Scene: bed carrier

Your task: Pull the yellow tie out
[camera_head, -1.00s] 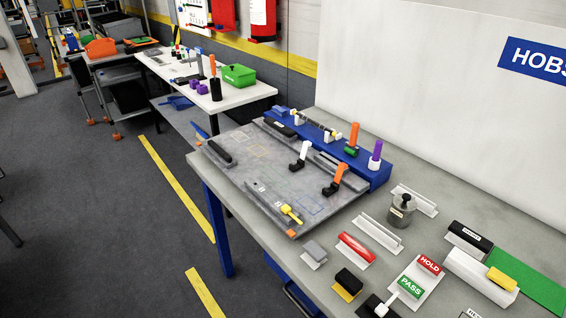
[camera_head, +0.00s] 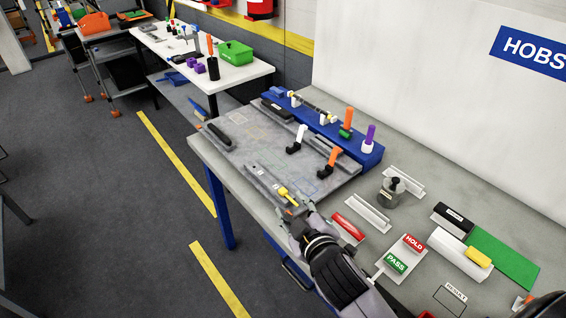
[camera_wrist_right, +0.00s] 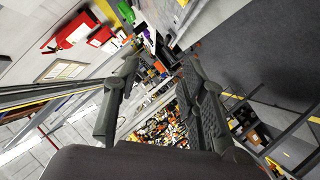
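The yellow tie (camera_head: 284,192) lies at the near end of a grey bar (camera_head: 262,182) along the front edge of the grey fixture plate (camera_head: 240,150). The tie cannot be made out in that view.
White clamp (camera_head: 297,140) and orange clamp (camera_head: 333,158) handles stand up from the plate. A blue rail (camera_head: 362,154) runs behind it. A red-handled block (camera_head: 348,226) and the HOLD/PASS card (camera_head: 410,252) lie right of my gripper. Open floor is at left.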

